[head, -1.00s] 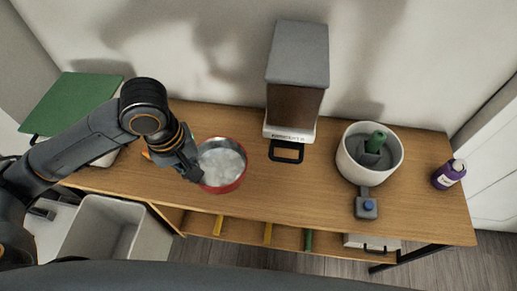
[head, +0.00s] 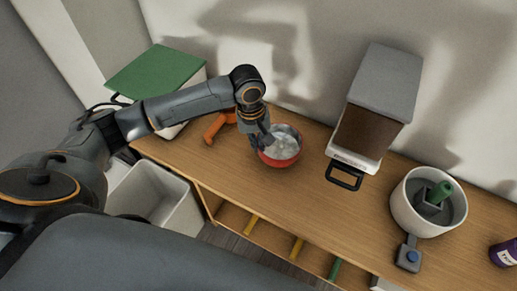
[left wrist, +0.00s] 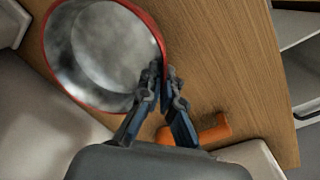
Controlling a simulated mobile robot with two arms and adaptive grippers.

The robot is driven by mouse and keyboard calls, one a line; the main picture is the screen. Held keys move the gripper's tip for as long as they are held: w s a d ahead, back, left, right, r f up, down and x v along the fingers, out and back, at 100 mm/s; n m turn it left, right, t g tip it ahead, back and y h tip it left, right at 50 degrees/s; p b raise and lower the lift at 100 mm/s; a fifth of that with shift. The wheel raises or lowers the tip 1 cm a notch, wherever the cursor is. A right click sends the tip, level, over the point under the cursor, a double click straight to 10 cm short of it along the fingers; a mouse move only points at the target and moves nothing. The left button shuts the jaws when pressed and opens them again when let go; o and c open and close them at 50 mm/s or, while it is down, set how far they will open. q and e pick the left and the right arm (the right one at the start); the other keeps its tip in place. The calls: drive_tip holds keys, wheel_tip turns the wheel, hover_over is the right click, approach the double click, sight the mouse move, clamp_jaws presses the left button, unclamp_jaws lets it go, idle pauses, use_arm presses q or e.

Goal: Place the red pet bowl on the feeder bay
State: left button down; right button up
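The red pet bowl (head: 288,158), pale grey inside, is on or just above the wooden counter in the head view; I cannot tell whether it touches. It fills the upper left of the left wrist view (left wrist: 105,45). My left gripper (head: 262,141) is at the bowl's left rim. In the wrist view its fingers (left wrist: 163,72) are close together with the rim between them, one inside and one outside. The feeder (head: 372,108), a grey-topped brown box on a white base, stands right of the bowl. A black square frame (head: 344,177) projects from its front. My right gripper is not in view.
An orange object (head: 218,125) lies left of the bowl and also shows in the wrist view (left wrist: 207,132). A green-lidded box (head: 155,72) stands at the left end. A white round pot (head: 428,205) and purple bottle (head: 503,253) stand right. A bin (head: 157,195) is below.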

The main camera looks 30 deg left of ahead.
use_arm(q)
drive_tip(key=shift+w+a+f, duration=0.1)
drive_tip(key=shift+w+f, duration=0.2)
drive_tip(key=shift+f, duration=1.6)
drive_tip(key=c, duration=1.5)
unclamp_jaws()
drive_tip(key=shift+f, duration=0.1)
